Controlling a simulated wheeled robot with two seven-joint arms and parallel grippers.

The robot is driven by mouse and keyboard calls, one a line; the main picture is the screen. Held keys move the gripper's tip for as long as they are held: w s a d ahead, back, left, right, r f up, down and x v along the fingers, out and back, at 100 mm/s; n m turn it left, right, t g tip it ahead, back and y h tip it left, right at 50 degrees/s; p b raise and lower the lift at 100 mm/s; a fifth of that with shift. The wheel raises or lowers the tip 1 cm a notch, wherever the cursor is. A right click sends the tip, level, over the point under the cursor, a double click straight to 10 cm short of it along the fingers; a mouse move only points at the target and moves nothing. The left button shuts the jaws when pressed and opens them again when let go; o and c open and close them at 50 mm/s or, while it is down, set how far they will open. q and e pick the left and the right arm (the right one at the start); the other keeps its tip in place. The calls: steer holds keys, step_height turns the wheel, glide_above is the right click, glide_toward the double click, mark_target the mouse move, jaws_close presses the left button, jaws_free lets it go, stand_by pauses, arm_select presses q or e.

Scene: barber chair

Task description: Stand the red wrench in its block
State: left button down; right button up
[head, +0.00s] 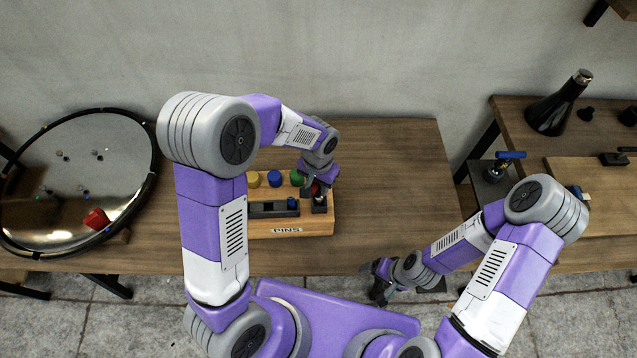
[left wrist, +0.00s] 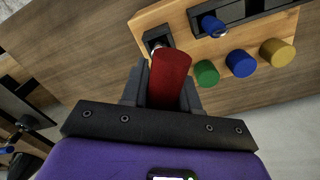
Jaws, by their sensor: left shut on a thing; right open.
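The red wrench (left wrist: 170,75) is in my left gripper (left wrist: 162,92), its thick red handle between the dark fingers in the left wrist view. Its far end points toward a dark block (left wrist: 150,36) with an opening, on the wooden board. I cannot tell whether its tip is inside the opening. In the head view my left gripper (head: 316,188) is right above that block (head: 320,207) at the board's right end, and only a bit of red shows. My right gripper (head: 380,284) is open and empty by the table's front edge.
The wooden board (head: 262,228) labelled PINS holds yellow (head: 253,180), blue (head: 274,178) and green (head: 297,177) pins and a dark tray (head: 268,208) with a small blue-topped piece. A round mirror (head: 75,190) stands at left. The table (head: 400,180) right of the board is clear.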

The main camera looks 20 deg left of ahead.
arm_select(q)
steer(key=shift+f+b, duration=1.2)
steer(key=shift+f, duration=0.3)
steer(key=c, duration=0.8)
jaws_free()
step_height(320, 180, up, 8)
steer(key=shift+f+p, duration=0.2)
steer(key=shift+p, duration=0.25)
steer(key=shift+s, duration=0.1)
